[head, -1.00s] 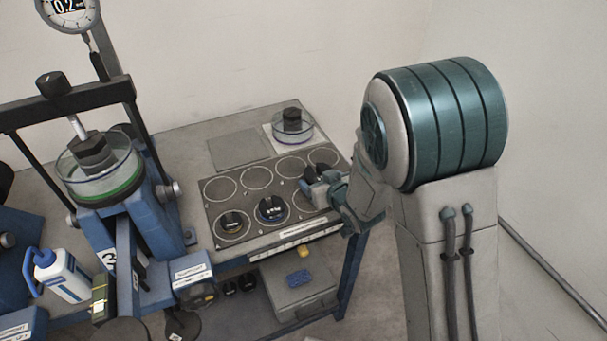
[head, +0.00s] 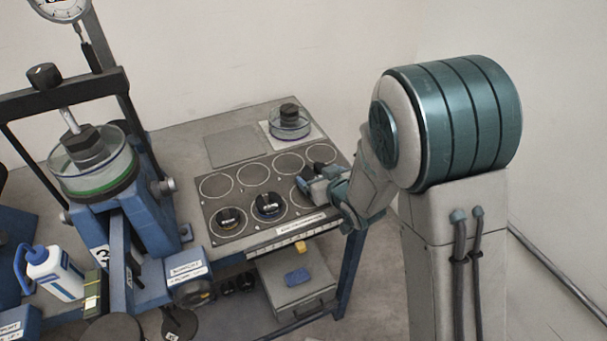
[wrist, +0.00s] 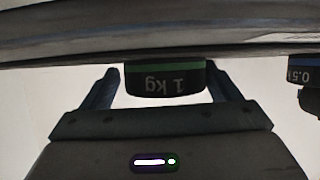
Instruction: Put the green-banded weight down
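The green-banded weight (wrist: 165,80) is black, marked 1 kg, and shows upside down between the fingers of my gripper (wrist: 164,78) in the wrist view. A grey edge cuts off its banded end. The fingertips lie close beside both its sides; I cannot tell whether they press on it. In the head view my gripper (head: 317,181) is low at the front right ring of the dark ringed plate (head: 243,235). The weight is largely hidden by the fingers there, and whether it touches the plate is unclear.
A blue-banded weight (head: 268,205) and another black weight (head: 230,218) stand in front-row rings to the left. A glass dish with a dark weight (head: 290,122) stands behind. The back-row rings look empty. A blue press frame (head: 150,220) stands at the left.

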